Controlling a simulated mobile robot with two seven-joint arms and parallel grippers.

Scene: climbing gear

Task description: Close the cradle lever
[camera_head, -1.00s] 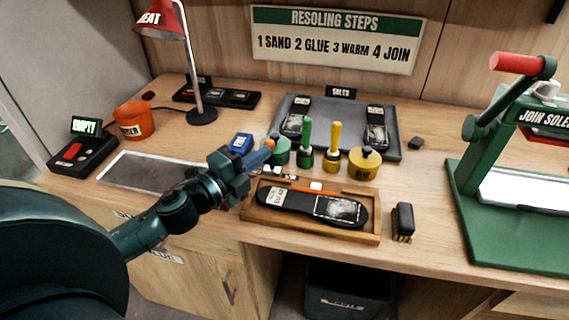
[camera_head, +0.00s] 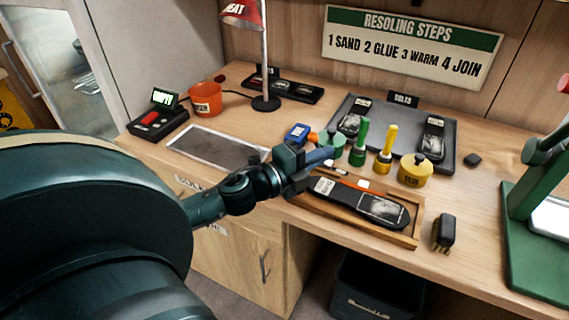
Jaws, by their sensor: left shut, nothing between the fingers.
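The wooden cradle (camera_head: 413,236) sits near the front edge of the bench with a dark shoe sole (camera_head: 340,191) in it. My left gripper is shut and empty, over the cradle's left end, hiding that corner. Contact cannot be made out. My right gripper is not in view.
Behind the cradle stand a green pot (camera_head: 331,149), green (camera_head: 359,150) and yellow (camera_head: 387,150) handled tools and a yellow pot (camera_head: 415,172). The green press (camera_head: 535,190) is at far right. A blue box (camera_head: 297,133) is behind the gripper.

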